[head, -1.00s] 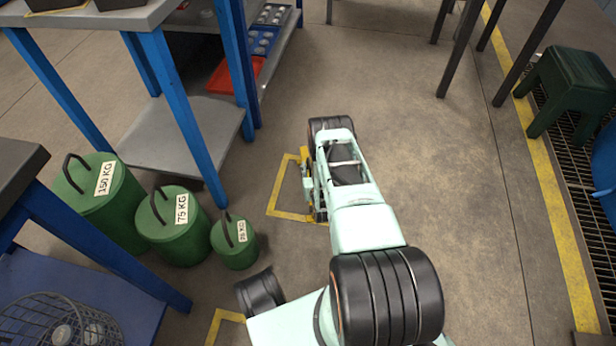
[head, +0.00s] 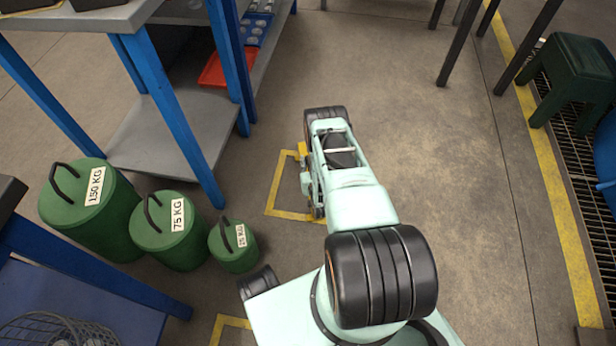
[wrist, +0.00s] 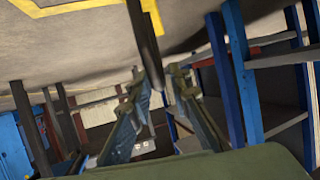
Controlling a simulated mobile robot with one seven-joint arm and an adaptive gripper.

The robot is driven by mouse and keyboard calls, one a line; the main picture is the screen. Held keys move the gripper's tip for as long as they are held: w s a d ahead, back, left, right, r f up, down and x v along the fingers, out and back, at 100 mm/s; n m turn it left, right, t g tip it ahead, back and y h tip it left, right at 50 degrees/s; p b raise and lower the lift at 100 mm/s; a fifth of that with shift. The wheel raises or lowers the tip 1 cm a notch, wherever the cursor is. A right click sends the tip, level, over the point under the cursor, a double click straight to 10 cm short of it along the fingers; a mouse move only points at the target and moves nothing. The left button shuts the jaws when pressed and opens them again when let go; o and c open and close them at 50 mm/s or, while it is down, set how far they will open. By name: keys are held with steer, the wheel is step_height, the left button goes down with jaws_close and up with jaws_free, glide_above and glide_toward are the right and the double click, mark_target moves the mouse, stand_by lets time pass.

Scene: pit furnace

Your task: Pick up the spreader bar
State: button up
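In the wrist view a long dark bar, which I take to be the spreader bar (wrist: 143,40), comes down from the top edge to between my fingers, with a yellow piece beside it. My gripper (wrist: 156,74) has its two fingers drawn in on either side of the bar, apparently closed on it; the exact contact is hard to see. In the head view my gripper is mostly hidden by my arm, above a yellow floor outline. A small yellow part, perhaps of the spreader bar (head: 302,150), shows at its left side.
Green weights marked 150 KG (head: 90,210), 75 KG (head: 168,232) and a smaller one (head: 233,247) stand at the left. A blue-legged shelf unit (head: 185,125) stands behind them. A green stool (head: 572,75) is at the right. The floor right of my arm is clear.

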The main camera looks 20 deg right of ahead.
jaws_close()
steer(key=shift+w+r, duration=0.2)
steer(key=shift+r, duration=0.1)
